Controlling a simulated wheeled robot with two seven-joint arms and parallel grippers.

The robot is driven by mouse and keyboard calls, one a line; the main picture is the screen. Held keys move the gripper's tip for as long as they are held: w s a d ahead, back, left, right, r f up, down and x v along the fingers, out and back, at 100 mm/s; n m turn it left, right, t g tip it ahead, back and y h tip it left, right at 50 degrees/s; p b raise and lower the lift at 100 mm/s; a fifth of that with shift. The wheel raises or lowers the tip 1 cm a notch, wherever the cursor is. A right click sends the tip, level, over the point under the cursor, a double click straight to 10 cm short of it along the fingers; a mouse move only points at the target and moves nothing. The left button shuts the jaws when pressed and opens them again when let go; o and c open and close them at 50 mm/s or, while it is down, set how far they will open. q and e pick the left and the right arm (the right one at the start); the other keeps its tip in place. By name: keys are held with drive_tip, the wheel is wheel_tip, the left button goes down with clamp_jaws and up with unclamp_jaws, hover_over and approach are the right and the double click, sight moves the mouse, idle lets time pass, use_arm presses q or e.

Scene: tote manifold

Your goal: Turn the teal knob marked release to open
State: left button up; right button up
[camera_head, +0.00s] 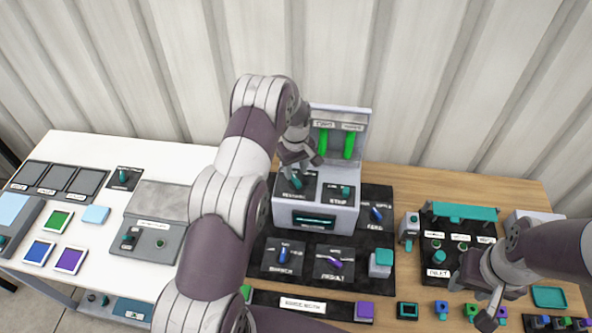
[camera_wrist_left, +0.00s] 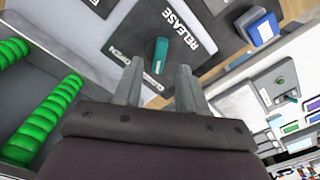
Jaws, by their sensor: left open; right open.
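The teal knob (camera_head: 293,181) sits on a dark plate at the top left of the grey box in the head view. In the left wrist view, the teal knob (camera_wrist_left: 160,52) stands beside the word RELEASE, with an OPEN mark to its left. Its near end points toward another mark, partly hidden by my fingers. My left gripper (camera_head: 297,163) is over this plate, open. In the left wrist view, the fingertips of my left gripper (camera_wrist_left: 160,70) lie on either side of the knob's near end; contact cannot be told. My right gripper (camera_head: 489,305) is open, far to the right.
Green cylinders (camera_head: 336,143) stand in the open-topped part behind the knob plate. A second teal knob (camera_head: 345,190) is just right. Blue (camera_head: 283,256) and purple (camera_head: 335,258) knobs are in front. My left arm hides part of the white table.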

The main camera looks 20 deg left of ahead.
sight(296, 179)
use_arm(q)
drive_tip(key=shift+f+p, duration=0.55)
drive_tip(key=shift+f, duration=1.35)
clamp_jaws()
